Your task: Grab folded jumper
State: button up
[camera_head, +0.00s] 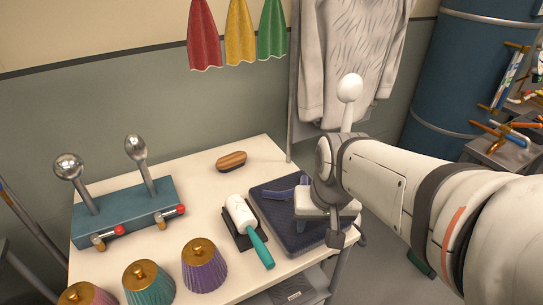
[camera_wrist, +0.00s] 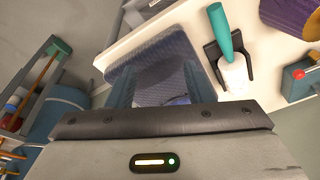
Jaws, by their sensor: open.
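The folded jumper (camera_head: 271,205) is dark blue with a ribbed texture. It lies flat at the right end of the white table in the head view, and it also shows in the wrist view (camera_wrist: 150,52). My gripper (camera_head: 322,228) is over the jumper's right part and hides some of it. In the wrist view my gripper (camera_wrist: 160,88) is open, with the jumper in front of its fingers. I cannot tell whether the fingers touch the cloth.
A teal-handled roller (camera_head: 243,217) lies on a black holder left of the jumper. A wooden brush (camera_head: 231,161), a teal block (camera_head: 125,212) with metal knobs and several fluted cups (camera_head: 204,265) share the table. A pale garment (camera_head: 350,55) hangs behind my arm.

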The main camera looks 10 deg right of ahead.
jog(key=w+d+f+m, duration=0.1)
jog(key=w+m, duration=1.1)
jog(key=w, duration=0.3)
jog(key=shift+m+t+y, duration=0.3)
jog(key=shift+m+y, duration=0.1)
jog(key=x, duration=0.4)
jog(key=w+p+x, duration=0.1)
jog(key=x, duration=0.3)
jog(key=shift+w+r, duration=0.1)
jog(key=shift+w, duration=0.1)
grip_shut()
